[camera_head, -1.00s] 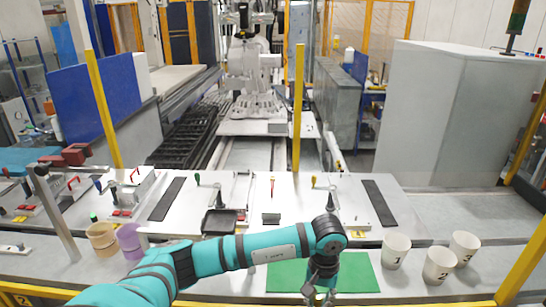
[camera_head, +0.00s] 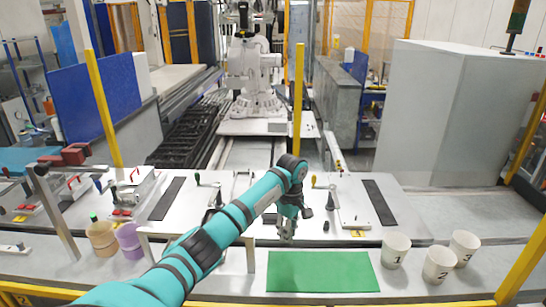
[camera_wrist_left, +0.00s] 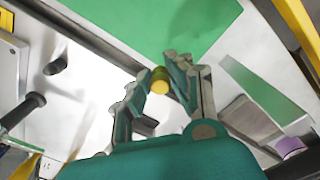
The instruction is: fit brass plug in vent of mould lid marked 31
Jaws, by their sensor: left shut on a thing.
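My left gripper (camera_head: 287,236) hangs above the white work surface, just behind the green mat. In the left wrist view its fingertips (camera_wrist_left: 164,80) are closed around the small yellow brass plug (camera_wrist_left: 160,82), whose round end shows between them. In the head view the plug is too small or hidden to make out. No mark 31 can be read in either view, so I cannot tell which part is the mould lid or where its vent is. My right gripper is not in view.
The green mat (camera_head: 323,272) is bare. White cups marked 1 (camera_head: 396,252), 2 (camera_head: 439,266) and 3 (camera_head: 463,248) stand to its right. A dark knob (camera_head: 326,226) stands near the gripper. Tan (camera_head: 101,240) and purple (camera_head: 130,240) cups stand at the left.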

